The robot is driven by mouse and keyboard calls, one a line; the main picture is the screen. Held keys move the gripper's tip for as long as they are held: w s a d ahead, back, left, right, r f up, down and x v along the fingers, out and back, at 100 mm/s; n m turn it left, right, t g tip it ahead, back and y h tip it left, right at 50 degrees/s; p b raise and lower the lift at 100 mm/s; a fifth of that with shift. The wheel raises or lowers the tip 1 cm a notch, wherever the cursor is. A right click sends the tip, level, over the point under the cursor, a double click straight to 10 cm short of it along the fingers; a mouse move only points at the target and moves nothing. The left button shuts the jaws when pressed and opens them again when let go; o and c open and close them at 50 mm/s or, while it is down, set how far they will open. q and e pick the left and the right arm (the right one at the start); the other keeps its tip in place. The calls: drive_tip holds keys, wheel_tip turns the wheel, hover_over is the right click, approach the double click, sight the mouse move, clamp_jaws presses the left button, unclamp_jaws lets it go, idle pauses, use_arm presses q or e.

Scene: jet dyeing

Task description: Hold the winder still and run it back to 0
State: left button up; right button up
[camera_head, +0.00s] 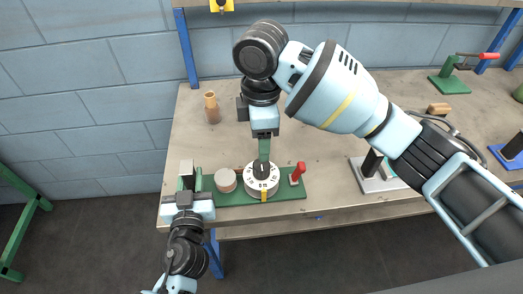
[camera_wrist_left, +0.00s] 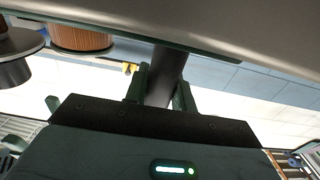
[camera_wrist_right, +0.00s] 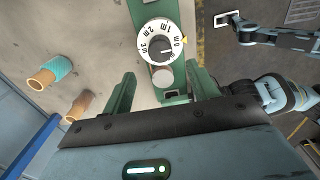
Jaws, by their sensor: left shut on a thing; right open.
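The winder has a green base (camera_head: 225,198) at the table's front edge. On it are a white numbered dial (camera_head: 262,187) with a yellow pointer (camera_head: 264,196) at its front, a tan disc (camera_head: 226,179) and a red handle (camera_head: 298,172). The dial also shows in the right wrist view (camera_wrist_right: 150,27); a mark like 0 lies near the pointer, too small to be sure. My left gripper (camera_head: 187,184) is at the base's left end; its fingers (camera_wrist_left: 160,88) are shut on a dark post (camera_wrist_left: 168,70). My right gripper (camera_wrist_right: 160,90) is open above the dial, a grey round piece (camera_wrist_right: 162,77) between its fingers.
A brown spool (camera_head: 211,108) stands behind the winder; two spools, one with teal yarn (camera_wrist_right: 58,67), show in the right wrist view. The table's middle (camera_head: 330,165) is clear.

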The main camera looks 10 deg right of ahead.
drive_tip(key=shift+r, duration=1.2)
